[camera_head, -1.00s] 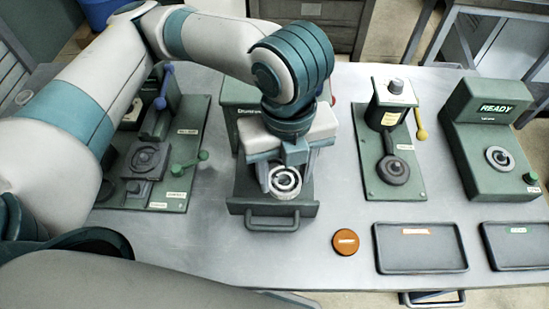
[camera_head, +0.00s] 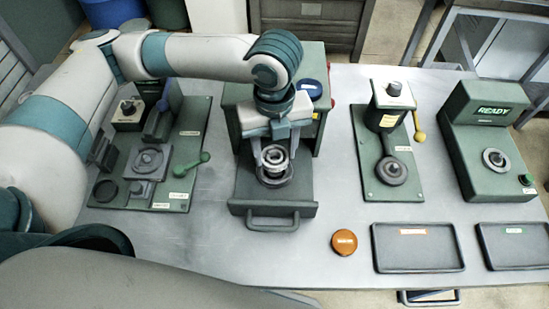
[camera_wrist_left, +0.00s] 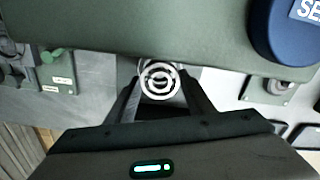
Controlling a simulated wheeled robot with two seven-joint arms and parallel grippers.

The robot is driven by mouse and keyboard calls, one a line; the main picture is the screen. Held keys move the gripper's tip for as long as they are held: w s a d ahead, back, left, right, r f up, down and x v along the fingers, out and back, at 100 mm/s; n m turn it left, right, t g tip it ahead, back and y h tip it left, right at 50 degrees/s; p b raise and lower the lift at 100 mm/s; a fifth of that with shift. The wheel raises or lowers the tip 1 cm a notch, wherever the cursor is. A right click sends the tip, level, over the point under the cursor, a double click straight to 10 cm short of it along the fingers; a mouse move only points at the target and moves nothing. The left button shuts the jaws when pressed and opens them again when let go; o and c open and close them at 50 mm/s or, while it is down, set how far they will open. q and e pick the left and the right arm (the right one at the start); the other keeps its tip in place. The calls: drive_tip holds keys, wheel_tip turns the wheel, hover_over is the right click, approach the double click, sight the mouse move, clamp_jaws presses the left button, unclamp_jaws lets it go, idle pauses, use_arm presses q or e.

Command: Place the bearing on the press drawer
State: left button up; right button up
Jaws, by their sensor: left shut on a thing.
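The bearing (camera_head: 275,155) is a small silvery ring between the fingertips of my left gripper (camera_head: 274,150). My left gripper is shut on it. In the left wrist view the bearing (camera_wrist_left: 160,80) shows as pale concentric rings between the fingers (camera_wrist_left: 160,90). The press drawer (camera_head: 246,208) is a dark green pulled-out tray with a front handle. A round seat (camera_head: 274,178) on the drawer shows just below the bearing. I cannot tell whether the bearing touches the seat. My right gripper is not in view.
The press body (camera_head: 231,101) stands behind the drawer, with a blue button (camera_head: 312,88) on top. A green-handled fixture (camera_head: 180,185) is on the left. A yellow-levered station (camera_head: 389,150) and a READY unit (camera_head: 490,140) are on the right. An orange disc (camera_head: 344,242) and two trays (camera_head: 418,248) lie in front.

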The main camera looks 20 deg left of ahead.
sight(275, 162)
use_arm(q)
wheel_tip(275, 162, down, 3)
drive_tip(key=shift+f+p, duration=0.2)
drive_tip(key=shift+p, duration=0.25)
drive_tip(key=shift+f, duration=0.25)
drive_tip(key=shift+f, duration=0.1)
drive_tip(key=o, duration=1.2)
drive_tip(key=shift+o, duration=0.2)
wheel_tip(275, 162, up, 12)
drive_tip(key=b, duration=0.2)
